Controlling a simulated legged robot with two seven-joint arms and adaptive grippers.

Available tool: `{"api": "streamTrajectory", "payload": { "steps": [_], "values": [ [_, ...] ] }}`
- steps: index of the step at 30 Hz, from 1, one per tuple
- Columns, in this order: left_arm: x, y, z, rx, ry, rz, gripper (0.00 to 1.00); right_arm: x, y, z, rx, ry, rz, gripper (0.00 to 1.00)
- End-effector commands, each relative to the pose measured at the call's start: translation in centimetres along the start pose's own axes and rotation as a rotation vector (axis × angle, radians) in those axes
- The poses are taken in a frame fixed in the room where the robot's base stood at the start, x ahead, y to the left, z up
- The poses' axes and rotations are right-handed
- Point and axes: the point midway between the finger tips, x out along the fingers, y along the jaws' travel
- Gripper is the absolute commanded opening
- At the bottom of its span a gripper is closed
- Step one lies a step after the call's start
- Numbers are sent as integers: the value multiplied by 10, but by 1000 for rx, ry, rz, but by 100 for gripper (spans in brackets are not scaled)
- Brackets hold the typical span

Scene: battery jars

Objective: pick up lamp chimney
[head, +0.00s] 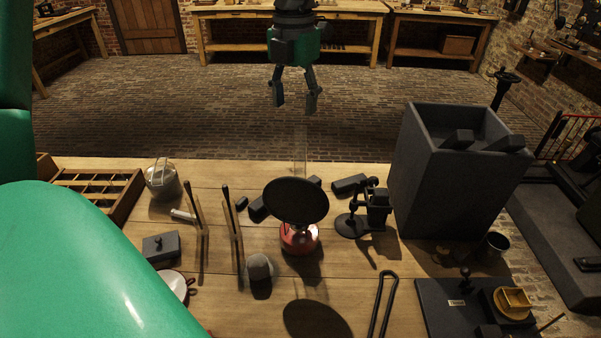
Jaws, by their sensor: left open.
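A faint, clear upright tube, seemingly the lamp chimney (300,150), shows above the dark round disc (296,201) of a red lamp (298,239) on the workbench. Its outline is hard to see, and its lower end is hidden behind the disc. My left gripper (295,103) points down with its two fingers apart and nothing between them. In the picture it is just above the tube's top; I cannot tell the gap in depth. My right gripper is not in view.
A large dark grey box (408,170) stands on the right of the wooden workbench (222,288). A small dark stand (350,225) is right of the lamp. My green arm covers the left side.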

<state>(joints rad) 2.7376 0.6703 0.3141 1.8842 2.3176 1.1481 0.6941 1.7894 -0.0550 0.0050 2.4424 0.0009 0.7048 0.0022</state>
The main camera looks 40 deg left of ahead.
Motion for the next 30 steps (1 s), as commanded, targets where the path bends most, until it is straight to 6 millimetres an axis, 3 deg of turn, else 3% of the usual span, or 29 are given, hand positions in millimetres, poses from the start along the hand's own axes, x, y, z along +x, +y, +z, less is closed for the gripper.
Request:
{"api": "streamTrajectory", "payload": {
  "steps": [4,11,21,29,30],
  "values": [
    [29,-4,3,1,6,8,48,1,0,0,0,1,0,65],
    [46,-2,2,1,3,4,48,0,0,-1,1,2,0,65],
    [92,2,6,1,5,1,48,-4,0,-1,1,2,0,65],
    [95,0,4,1,2,2,48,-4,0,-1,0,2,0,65],
    [95,0,4,1,1,3,44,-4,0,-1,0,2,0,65]
  ]
}}
